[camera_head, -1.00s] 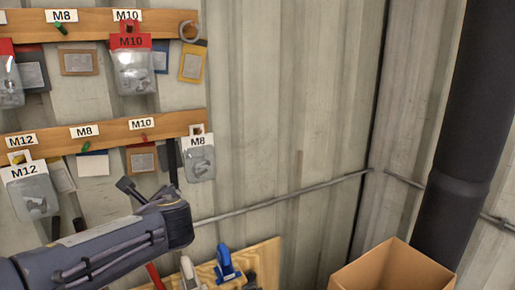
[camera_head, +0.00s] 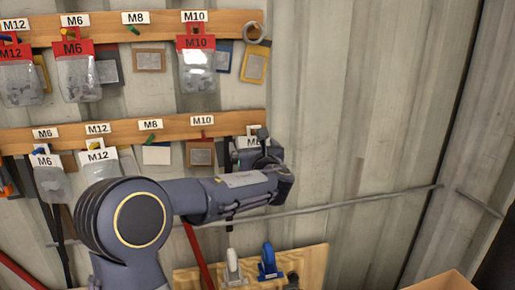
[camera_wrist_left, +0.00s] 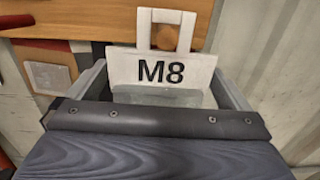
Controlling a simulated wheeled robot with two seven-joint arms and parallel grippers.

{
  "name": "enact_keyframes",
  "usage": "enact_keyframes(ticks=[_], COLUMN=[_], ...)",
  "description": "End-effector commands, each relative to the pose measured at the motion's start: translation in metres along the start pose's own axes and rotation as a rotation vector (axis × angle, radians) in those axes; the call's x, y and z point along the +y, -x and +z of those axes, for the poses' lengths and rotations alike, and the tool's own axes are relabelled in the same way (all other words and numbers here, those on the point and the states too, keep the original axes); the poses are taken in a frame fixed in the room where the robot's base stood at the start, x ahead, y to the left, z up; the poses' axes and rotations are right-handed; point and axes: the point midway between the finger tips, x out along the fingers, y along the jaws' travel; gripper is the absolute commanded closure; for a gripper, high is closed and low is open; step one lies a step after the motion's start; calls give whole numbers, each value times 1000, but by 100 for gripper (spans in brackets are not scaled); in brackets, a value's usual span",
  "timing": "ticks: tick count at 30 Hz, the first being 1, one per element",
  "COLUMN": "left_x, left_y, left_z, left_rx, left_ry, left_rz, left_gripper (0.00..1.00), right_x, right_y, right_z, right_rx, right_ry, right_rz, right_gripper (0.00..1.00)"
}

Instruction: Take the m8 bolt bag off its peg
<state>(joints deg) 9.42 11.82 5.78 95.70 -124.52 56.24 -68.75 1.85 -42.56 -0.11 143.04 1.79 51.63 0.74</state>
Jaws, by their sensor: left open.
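The M8 bolt bag (camera_head: 253,142) hangs at the right end of the lower wooden rail, with a white header card and a clear pouch. My left gripper (camera_head: 250,157) is in front of it and hides most of it in the head view. In the left wrist view the bag's M8 card (camera_wrist_left: 162,70) stands upright between the two open fingers of the gripper (camera_wrist_left: 158,88), with a gap at least on the right. The card's hanger loop is above the fingers, against the wood. The pouch's lower part is hidden by the gripper body. My right gripper is not in view.
Red-topped M10 (camera_head: 196,60) and M6 (camera_head: 76,70) bags hang on the upper rail (camera_head: 165,32). White M12 (camera_head: 97,160) and M6 (camera_head: 48,180) bags hang lower left. A board with clamps (camera_head: 268,262) is below. A cardboard box (camera_head: 440,284) is at lower right.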

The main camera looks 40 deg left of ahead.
Motion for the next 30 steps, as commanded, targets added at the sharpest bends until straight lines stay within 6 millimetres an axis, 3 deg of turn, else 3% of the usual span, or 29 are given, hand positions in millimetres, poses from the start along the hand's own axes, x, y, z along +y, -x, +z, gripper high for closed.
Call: enact_keyframes(ticks=[11, 22, 30], left_x=[0, 0, 0], left_y=[-8, -8, -8], left_z=[-1, -1, 6], left_rx=[1, 1, -1], left_ry=[1, 1, 2], left_rz=[-1, -1, 0], left_gripper=[0, 45, 45], right_x=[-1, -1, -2], right_y=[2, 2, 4], right_z=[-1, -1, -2], right_rx=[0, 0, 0], right_ry=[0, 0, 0], right_rz=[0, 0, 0], right_gripper=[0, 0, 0])
